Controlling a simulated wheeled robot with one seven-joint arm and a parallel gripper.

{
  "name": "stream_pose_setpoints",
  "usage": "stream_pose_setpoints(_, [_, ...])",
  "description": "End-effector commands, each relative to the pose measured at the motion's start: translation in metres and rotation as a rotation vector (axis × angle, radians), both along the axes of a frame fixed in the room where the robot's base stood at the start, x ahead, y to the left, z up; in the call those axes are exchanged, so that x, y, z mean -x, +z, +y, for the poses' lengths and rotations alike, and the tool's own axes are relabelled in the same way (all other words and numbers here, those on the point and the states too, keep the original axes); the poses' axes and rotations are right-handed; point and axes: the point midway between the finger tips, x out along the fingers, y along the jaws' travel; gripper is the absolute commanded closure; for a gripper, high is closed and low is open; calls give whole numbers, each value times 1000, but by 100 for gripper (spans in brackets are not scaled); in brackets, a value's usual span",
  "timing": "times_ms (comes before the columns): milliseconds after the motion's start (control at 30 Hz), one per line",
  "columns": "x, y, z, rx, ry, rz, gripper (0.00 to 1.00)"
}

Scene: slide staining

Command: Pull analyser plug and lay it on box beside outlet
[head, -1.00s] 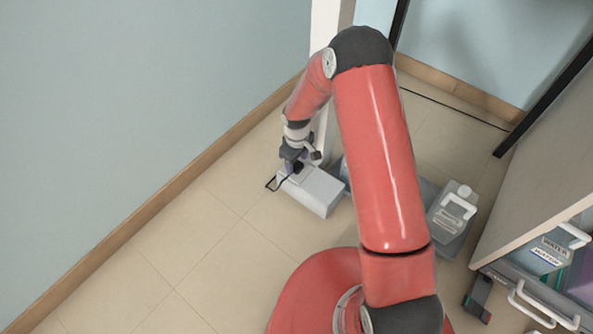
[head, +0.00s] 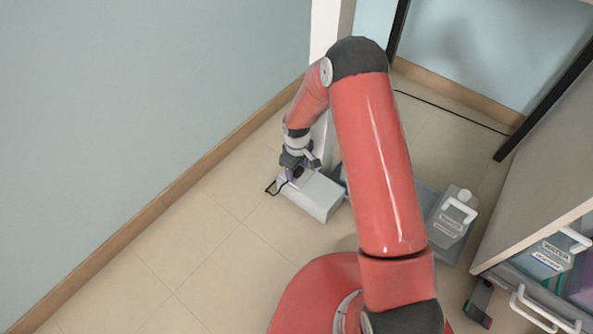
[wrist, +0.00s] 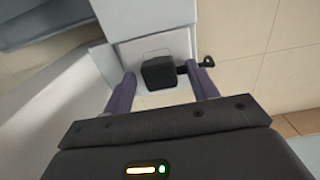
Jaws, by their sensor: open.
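The black plug (wrist: 159,73) shows in the wrist view between the two purple fingers of my gripper (wrist: 162,88), with gaps on both sides. It appears to rest on the pale top of the box (wrist: 158,44). Its black cord (wrist: 194,66) runs off to the right, partly behind a finger. In the head view my gripper (head: 297,172) is open over the far left end of the box (head: 315,197). A loop of the cord (head: 271,187) hangs at the box's left edge. I cannot make out the outlet.
A white post (head: 323,125) stands just behind the box. A grey tray (head: 430,197) with a white-handled container (head: 452,215) is to the right, beyond my arm. The cabinet (head: 540,215) stands at far right. The tiled floor (head: 215,240) at left is clear.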

Motion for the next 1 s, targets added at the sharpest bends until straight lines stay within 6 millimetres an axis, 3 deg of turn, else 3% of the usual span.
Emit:
stream_pose_setpoints(133, [0,0,0,0,0,0,42])
stream_pose_setpoints(567, [0,0,0,0,0,0,98])
stream_pose_setpoints(1000, [0,11,0,-1,0,-1,100])
